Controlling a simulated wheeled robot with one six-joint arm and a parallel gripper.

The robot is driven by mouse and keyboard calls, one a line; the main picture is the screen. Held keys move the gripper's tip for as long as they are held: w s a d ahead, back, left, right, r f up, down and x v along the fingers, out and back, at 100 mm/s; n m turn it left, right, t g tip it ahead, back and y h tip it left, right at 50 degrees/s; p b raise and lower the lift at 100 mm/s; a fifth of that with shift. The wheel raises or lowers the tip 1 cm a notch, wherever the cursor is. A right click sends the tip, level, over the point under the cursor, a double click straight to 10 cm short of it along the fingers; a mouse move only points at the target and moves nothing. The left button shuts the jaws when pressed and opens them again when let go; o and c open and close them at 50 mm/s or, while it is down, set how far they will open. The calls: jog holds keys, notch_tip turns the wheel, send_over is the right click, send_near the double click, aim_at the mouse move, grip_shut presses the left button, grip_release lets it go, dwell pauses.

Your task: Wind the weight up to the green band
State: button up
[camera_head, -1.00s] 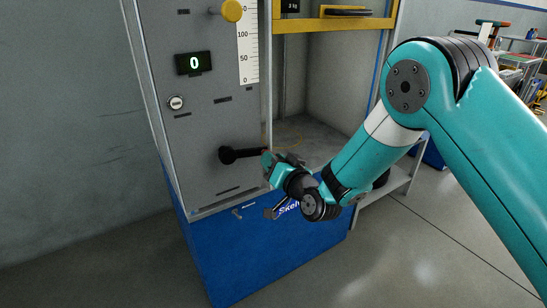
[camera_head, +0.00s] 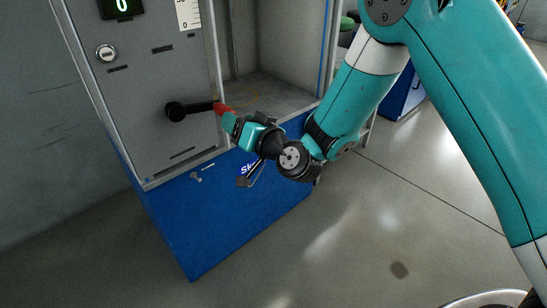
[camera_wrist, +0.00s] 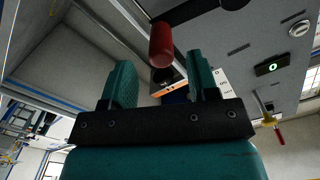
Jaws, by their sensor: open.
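A black crank arm (camera_head: 190,109) juts from its round hub on the grey front panel (camera_head: 150,80) and ends in a red handle (camera_head: 223,108). My gripper (camera_head: 231,122) is open beside the handle's near end, just below and right of it. In the wrist view the red handle (camera_wrist: 162,46) lies ahead of the gap between the two teal fingers of my gripper (camera_wrist: 160,66). Neither finger is closed on it; whether one touches it I cannot tell. The green digital display (camera_head: 122,5) appears to read 0. I cannot make out the weight or the green band.
A round lock (camera_head: 106,53) sits on the panel above the crank. The blue cabinet base (camera_head: 200,230) stands below. The open bay (camera_head: 280,90) is right of the panel, behind my arm. The floor (camera_head: 330,240) in front is clear.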

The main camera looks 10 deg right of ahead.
jog(key=b+v, duration=1)
jog(key=v, duration=0.2)
jog(key=shift+s, duration=0.1)
jog(key=s+a+n+g+y, duration=0.25)
jog(key=s+n+g, duration=0.35)
jog(key=s+g, duration=0.3)
jog(key=s+d+f+g+h, duration=0.4)
jog(key=s+d+g+h, duration=0.2)
jog(key=s+d+h, duration=0.4)
notch_tip(320, 180, up, 38)
jog(key=s+y+p, duration=0.1)
jog(key=s+p, duration=0.1)
jog(key=p, duration=3.5)
jog(key=shift+y+p, duration=0.35)
